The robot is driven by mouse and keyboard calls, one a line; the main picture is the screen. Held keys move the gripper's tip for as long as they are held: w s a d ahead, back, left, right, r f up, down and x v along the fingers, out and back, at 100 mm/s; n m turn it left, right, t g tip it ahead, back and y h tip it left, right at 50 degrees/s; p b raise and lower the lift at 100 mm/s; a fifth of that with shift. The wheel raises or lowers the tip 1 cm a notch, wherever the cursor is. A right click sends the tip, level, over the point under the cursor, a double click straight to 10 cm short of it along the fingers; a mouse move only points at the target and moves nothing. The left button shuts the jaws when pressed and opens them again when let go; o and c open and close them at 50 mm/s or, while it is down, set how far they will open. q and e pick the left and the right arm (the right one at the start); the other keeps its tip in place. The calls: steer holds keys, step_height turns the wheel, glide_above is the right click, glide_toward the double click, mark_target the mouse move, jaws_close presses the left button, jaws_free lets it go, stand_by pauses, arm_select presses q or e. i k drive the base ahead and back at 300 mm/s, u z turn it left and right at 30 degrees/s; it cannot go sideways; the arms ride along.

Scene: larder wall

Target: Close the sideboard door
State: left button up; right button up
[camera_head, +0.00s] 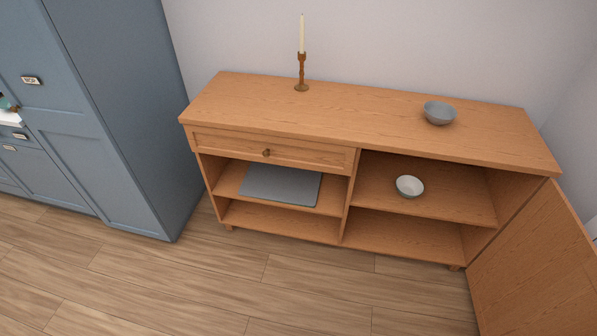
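The wooden sideboard (300,122) stands against the wall. Its door (538,268) hangs open at the right end, swung out toward the front, and runs off the right side of the picture. The right compartment behind it is uncovered, with a white bowl (410,187) on its shelf. No handle shows on the visible part of the door. Neither of my grippers is in view.
A candlestick (302,75) and a grey bowl (439,112) stand on the sideboard top. The drawer (270,150) is shut, above a grey flat object (281,186) on the shelf. A tall blue cabinet (125,110) stands left. The floor (290,290) in front is clear.

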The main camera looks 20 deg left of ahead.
mark_target(539, 277)
steer(key=u, duration=0.45)
steer(key=k, duration=0.45)
steer(key=z, duration=1)
steer(key=i, duration=1.2)
steer(key=z, duration=0.95)
